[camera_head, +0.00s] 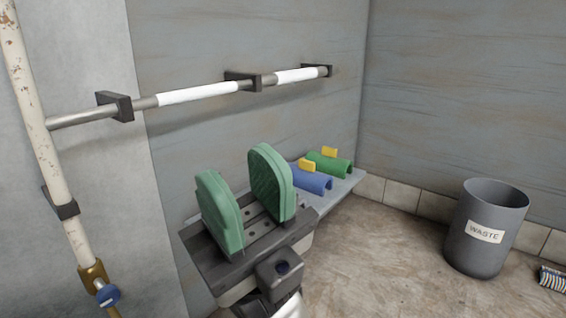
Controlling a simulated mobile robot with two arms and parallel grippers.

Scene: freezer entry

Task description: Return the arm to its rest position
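My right gripper (247,203) fills the lower middle of the head view. Its two green padded fingers stand wide apart with nothing between them. Its dark body and wrist come up from the bottom edge. It is in front of the near part of a low grey shelf (342,186) and hides that part. My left gripper does not show.
A blue half-round sleeve (312,181) and a green one (330,165), each with a yellow tab, lie on the shelf. A pipe with white sections (198,93) runs along the wall. A waste bin (486,228) stands right. Open floor lies between.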

